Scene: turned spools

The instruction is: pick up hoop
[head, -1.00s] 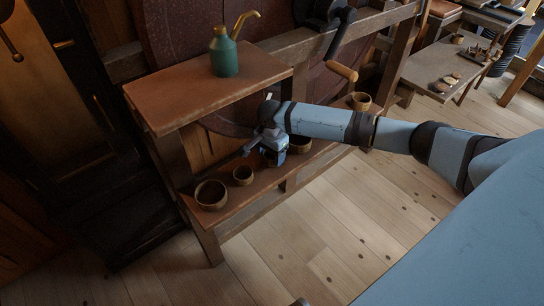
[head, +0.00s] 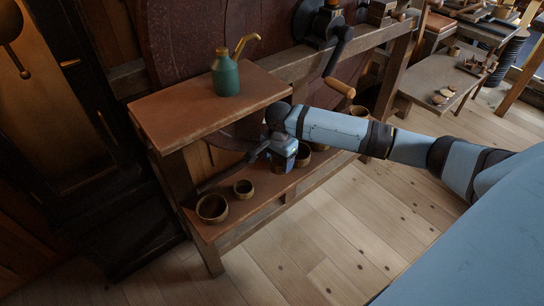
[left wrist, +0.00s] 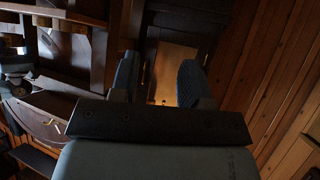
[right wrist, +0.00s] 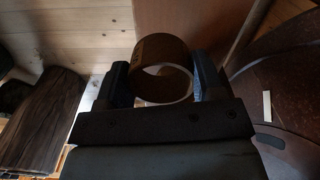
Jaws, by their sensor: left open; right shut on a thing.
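The hoop (right wrist: 165,50), a brown wooden ring with a pale rim, sits between the two fingers of my right gripper (right wrist: 160,85) in the right wrist view. The fingers press on its opposite sides and its opening faces the camera. In the head view my right gripper (head: 284,157) is low over the lower shelf, below the upper board. There I cannot clearly make out the hoop beside the gripper. My left gripper (left wrist: 158,78) shows in the left wrist view, its fingers apart with nothing between them.
On the lower shelf (head: 232,221) stand a round wooden bowl (head: 212,208), a smaller cup (head: 243,189) and more round pieces partly behind my right gripper. The upper board (head: 190,110) carries a green can (head: 226,75). Open wooden floor (head: 310,235) lies in front.

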